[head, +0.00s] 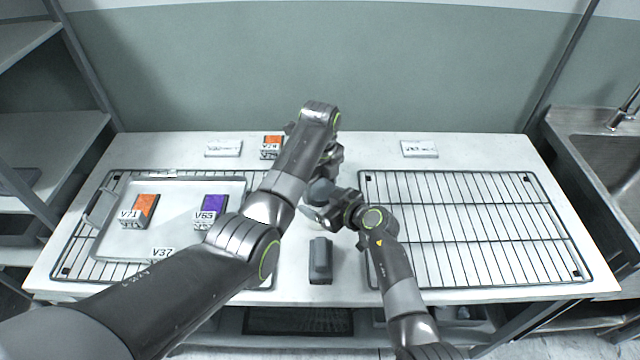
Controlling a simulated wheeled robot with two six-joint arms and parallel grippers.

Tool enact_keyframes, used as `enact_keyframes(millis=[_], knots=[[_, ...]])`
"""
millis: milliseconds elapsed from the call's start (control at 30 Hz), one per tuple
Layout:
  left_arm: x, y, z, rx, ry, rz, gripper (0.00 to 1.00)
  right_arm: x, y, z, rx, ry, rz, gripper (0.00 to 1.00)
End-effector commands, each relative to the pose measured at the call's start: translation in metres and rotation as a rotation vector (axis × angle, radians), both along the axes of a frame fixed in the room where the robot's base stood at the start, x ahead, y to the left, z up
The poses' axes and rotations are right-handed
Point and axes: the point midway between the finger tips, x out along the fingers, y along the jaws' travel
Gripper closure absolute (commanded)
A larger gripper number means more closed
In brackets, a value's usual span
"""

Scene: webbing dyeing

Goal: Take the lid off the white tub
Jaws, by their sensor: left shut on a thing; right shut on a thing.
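The white tub (312,225) is at the middle of the table, mostly hidden behind my two arms, with only a pale sliver showing. A dark grey round piece (320,191), which looks like its lid, shows between my grippers. My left gripper (322,174) reaches over from behind and points down at the lid; it is shut on it, though its fingertips are largely hidden. My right gripper (318,214) comes in from the right, low at the tub's side, and is shut on the tub. Whether the lid is apart from the tub cannot be seen.
A dark grey block (320,262) stands in front of the tub. A tray (170,228) with orange and purple labelled blocks lies on the left rack. The right wire rack (470,225) is empty. White labels (419,149) lie at the back. A sink (605,165) is right.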

Motion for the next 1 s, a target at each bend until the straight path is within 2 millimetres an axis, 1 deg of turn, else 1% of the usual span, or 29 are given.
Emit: enact_keyframes(millis=[67,167,267,500,600,700,800,1000], knots=[[0.0,-0.0001,0.0002,0.0,0.0,0.009,0.59,0.0001,0.0,0.0001,-0.001,-0.001,0.0,0.88],[0.0,-0.0001,0.0003,0.0,0.0,0.072,0.59,0.0001,0.0,0.0001,-0.001,-0.001,0.0,0.88],[0.0,-0.0001,0.0004,0.0,0.0,0.203,0.59,0.0001,0.0,0.0001,-0.001,-0.001,0.0,0.88],[0.0001,-0.0002,0.0008,0.0,0.0,0.587,0.59,0.0001,-0.0001,0.0,-0.001,-0.001,-0.001,0.88],[0.0,-0.0003,0.0009,0.0,0.0,0.719,0.59,0.0001,-0.0001,0.0,-0.001,-0.001,-0.001,0.88],[0.0,-0.0003,0.001,0.0,0.0,0.81,0.59,0.0001,-0.0001,0.0,-0.001,-0.001,-0.001,0.88],[0.0,-0.0003,0.001,-0.001,0.001,0.857,0.59,0.0001,-0.0001,0.0,-0.001,-0.001,-0.001,0.88],[-0.0001,-0.0004,0.001,-0.001,0.001,0.867,0.59,0.0001,-0.0001,0.0,-0.001,-0.001,-0.001,0.88]])
